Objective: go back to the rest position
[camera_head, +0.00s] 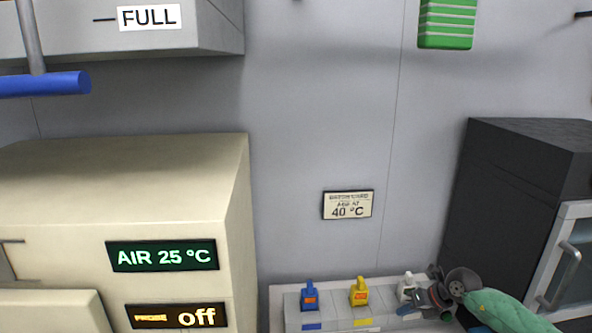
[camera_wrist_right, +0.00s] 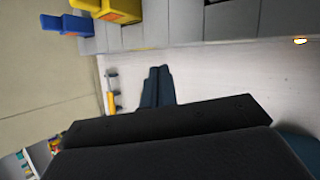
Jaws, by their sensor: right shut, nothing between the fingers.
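My right gripper (camera_head: 412,311) is at the lower right of the head view, with its green arm link coming in from the right corner. It is in front of a small white piece (camera_head: 407,284) on the grey rack (camera_head: 290,312); I cannot tell whether they touch. In the right wrist view its two dark blue fingers (camera_wrist_right: 157,86) are together with nothing between them, over a pale surface (camera_wrist_right: 220,80). My left gripper is in neither view.
A blue piece (camera_head: 310,297) and a yellow piece (camera_head: 359,293) stand on the rack. A beige cabinet (camera_head: 60,195) reading "AIR 25 °C" and "off" is left, and a black cabinet (camera_head: 500,190) right. A blue bar (camera_head: 45,84) hangs upper left.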

